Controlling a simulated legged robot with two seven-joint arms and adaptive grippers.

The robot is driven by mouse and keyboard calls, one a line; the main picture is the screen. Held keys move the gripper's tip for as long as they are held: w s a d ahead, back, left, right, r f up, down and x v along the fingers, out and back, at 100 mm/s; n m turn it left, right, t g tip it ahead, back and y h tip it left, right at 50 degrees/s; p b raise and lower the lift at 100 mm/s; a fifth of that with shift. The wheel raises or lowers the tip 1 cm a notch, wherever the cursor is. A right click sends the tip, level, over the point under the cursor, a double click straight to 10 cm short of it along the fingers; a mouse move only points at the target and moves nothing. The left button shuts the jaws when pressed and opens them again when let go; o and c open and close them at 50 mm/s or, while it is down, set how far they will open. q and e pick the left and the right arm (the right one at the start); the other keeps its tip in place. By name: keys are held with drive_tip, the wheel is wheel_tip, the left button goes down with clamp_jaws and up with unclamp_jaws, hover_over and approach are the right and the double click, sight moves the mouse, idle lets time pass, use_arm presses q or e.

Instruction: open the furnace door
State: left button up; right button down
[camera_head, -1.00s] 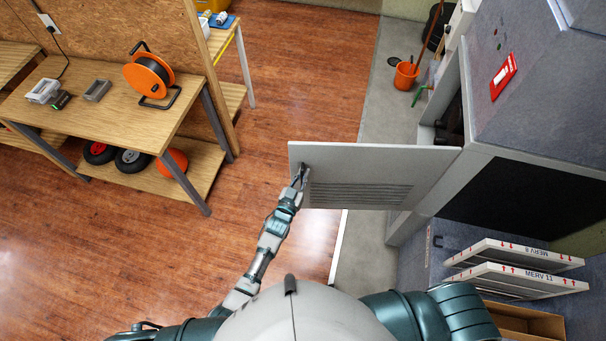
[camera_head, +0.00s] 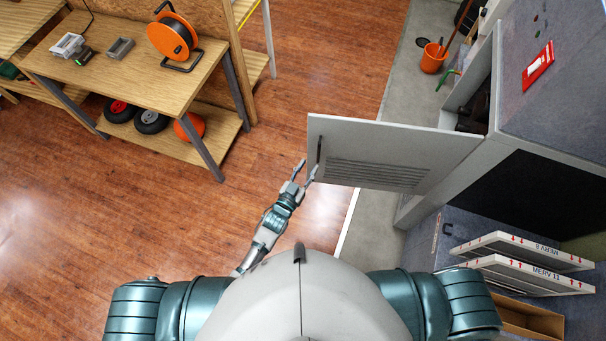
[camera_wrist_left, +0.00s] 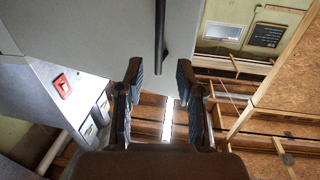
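The furnace door (camera_head: 390,146) is a light grey panel with a louvred vent. It stands swung wide out from the furnace (camera_head: 550,95), hinged at its right edge. Its dark handle (camera_head: 319,150) is near the free left edge. My left gripper (camera_head: 302,172) is open and empty, just below and left of the handle and apart from it. In the left wrist view the open fingers (camera_wrist_left: 158,82) show below the door (camera_wrist_left: 100,35), with the handle (camera_wrist_left: 160,38) ahead of them. My right gripper is not in view.
A wooden workbench (camera_head: 130,75) with an orange cable reel (camera_head: 172,38) stands at upper left. Air filters (camera_head: 525,265) stand at lower right. An orange bucket (camera_head: 433,58) is on the floor beyond the door. The wooden floor (camera_head: 270,140) left of the door is clear.

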use_arm(q)
drive_tip(key=v, duration=0.3)
drive_tip(key=shift+s+a, duration=0.15)
drive_tip(key=shift+a, duration=0.1)
drive_tip(key=shift+d, duration=0.1)
drive_tip(key=s+a+f+n+g+y+b, duration=0.15)
drive_tip(key=s+a+f, duration=0.25)
drive_tip(key=f, duration=0.7)
drive_tip(key=s+a+f+g+y, duration=0.2)
drive_tip(key=s+a+f+g, duration=0.15)
drive_tip(key=f, duration=0.65)
drive_tip(key=s+a+f+g+y+b, duration=0.1)
drive_tip(key=s+a+f+g+y, duration=0.3)
drive_tip(key=f, duration=0.7)
drive_tip(key=s+a+f+g, duration=0.2)
drive_tip(key=s+a+f, duration=0.2)
drive_tip(key=s, duration=0.5)
drive_tip(key=s+a+f+n+g+y+b, duration=0.1)
drive_tip(key=s+a+f, duration=0.4)
drive_tip(key=s+f, duration=0.2)
drive_tip(key=s+a+f+n+g, duration=0.1)
drive_tip(key=s+a+f, duration=0.4)
drive_tip(key=s, duration=0.6)
drive_tip(key=shift+s+a+f+g+b, duration=0.2)
drive_tip(key=shift+s+f+g+b, duration=0.15)
drive_tip(key=shift+g, duration=0.45)
